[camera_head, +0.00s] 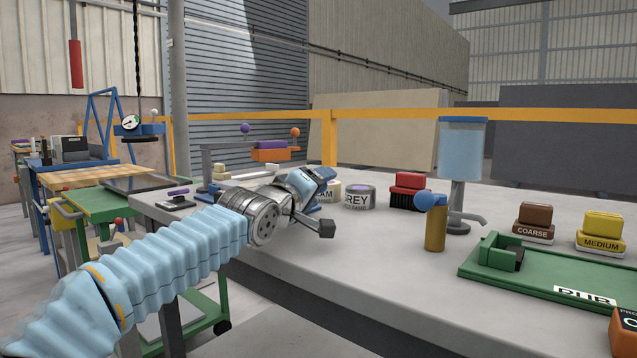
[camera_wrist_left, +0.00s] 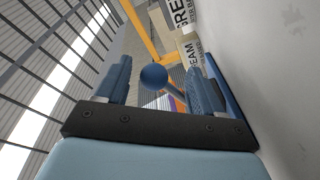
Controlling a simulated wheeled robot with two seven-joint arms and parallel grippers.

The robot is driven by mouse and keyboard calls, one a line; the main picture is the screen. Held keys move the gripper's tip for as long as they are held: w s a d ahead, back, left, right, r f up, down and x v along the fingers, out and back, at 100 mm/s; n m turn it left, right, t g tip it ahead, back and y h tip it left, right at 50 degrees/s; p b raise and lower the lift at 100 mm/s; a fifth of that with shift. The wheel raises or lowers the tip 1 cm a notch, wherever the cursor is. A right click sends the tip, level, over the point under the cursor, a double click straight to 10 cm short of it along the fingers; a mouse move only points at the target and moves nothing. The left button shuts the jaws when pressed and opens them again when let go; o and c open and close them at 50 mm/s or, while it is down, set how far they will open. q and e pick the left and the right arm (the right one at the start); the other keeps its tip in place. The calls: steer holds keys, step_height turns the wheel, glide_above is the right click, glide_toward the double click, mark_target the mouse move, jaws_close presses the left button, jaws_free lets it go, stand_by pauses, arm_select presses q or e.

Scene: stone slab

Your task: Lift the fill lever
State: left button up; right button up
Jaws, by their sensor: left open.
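The knob appears between the two fingers of my left gripper (camera_head: 320,188), with gaps on both sides. In the head view my gripper covers this area, and I cannot make out the lever there. How far the knob is from the fingertips is unclear. My right gripper is in neither view.
A red brush (camera_head: 409,188), a blue dispenser (camera_head: 462,155), a brass cylinder with a blue ball (camera_head: 435,228) and a green tray (camera_head: 540,280) stand rightward. The slab's front middle is clear.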

arm_select(q)
steer(key=shift+w+d, duration=0.2)
steer(key=shift+w, duration=0.2)
steer(key=shift+c, duration=0.5)
jaws_close()
